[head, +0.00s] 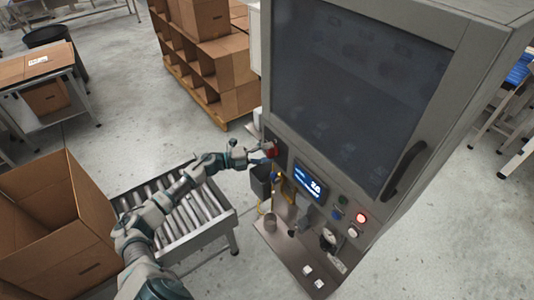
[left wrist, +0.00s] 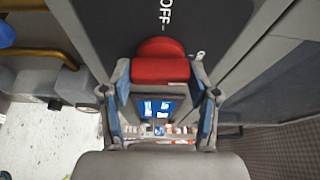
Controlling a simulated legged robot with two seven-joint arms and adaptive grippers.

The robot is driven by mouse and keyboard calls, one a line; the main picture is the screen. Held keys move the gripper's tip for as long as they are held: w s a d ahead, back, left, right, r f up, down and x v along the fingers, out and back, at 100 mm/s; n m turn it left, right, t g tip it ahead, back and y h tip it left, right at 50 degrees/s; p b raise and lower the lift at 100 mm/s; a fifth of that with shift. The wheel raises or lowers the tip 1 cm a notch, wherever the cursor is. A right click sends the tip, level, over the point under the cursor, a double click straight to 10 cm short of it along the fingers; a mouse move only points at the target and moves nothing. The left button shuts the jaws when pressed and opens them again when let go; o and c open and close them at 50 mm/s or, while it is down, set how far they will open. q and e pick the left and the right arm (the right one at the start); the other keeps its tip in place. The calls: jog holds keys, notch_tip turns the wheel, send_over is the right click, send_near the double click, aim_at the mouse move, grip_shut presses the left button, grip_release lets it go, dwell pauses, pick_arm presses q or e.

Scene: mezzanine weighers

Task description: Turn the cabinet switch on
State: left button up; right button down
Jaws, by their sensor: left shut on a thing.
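The cabinet (head: 405,100) stands right of centre in the head view, with a dark window and a control face below it. The red cabinet switch (head: 271,149) sits at the left end of that face. In the left wrist view the red switch handle (left wrist: 160,68) lies between my fingers, below the white word OFF on a dark plate (left wrist: 165,20). My left gripper (head: 266,153) is shut on the switch, with a finger on each side in the left wrist view (left wrist: 160,92). The fingers hide part of the handle. My right gripper is in neither view.
A small display (head: 310,183), a lit red button (head: 360,217) and other buttons are right of the switch. A shelf (head: 290,262) with small items juts out below. A roller conveyor (head: 205,215) and an open carton (head: 50,220) stand left.

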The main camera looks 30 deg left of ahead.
pick_arm(q)
jog(key=shift+s+d+f, duration=0.1)
jog(key=shift+f, duration=0.3)
jog(key=o, duration=1.2)
jog(key=shift+a+r, duration=0.2)
jog(key=v, duration=1.2)
jog(key=shift+f, duration=0.15)
